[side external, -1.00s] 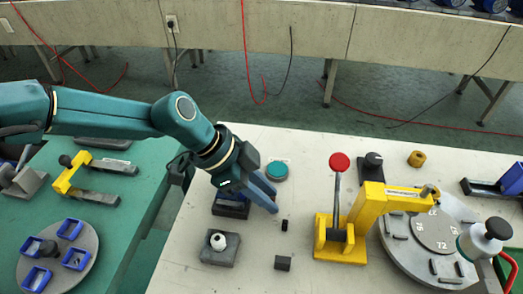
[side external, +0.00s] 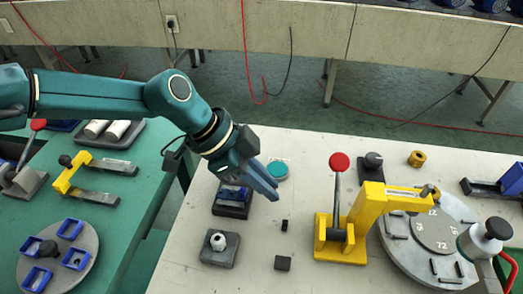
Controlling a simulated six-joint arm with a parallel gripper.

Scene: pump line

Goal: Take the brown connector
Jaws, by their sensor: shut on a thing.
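My gripper (side external: 267,187) has blue-grey fingers and is above the pale table, angled down to the right. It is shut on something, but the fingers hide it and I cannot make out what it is. I cannot pick out a brown connector anywhere in view. Just left of the fingers, a dark fixture with a blue part (side external: 232,201) sits on the table, partly hidden by my gripper. A small black block (side external: 285,225) and a larger dark block (side external: 283,263) lie below the fingertips.
A yellow press with a red-knobbed lever (side external: 340,240) stands right of my gripper, beside a round grey turntable (side external: 437,235). A teal disc (side external: 278,170) lies behind the fingers. A grey block with a white knob (side external: 219,249) is in front. A green bench (side external: 90,215) is at left.

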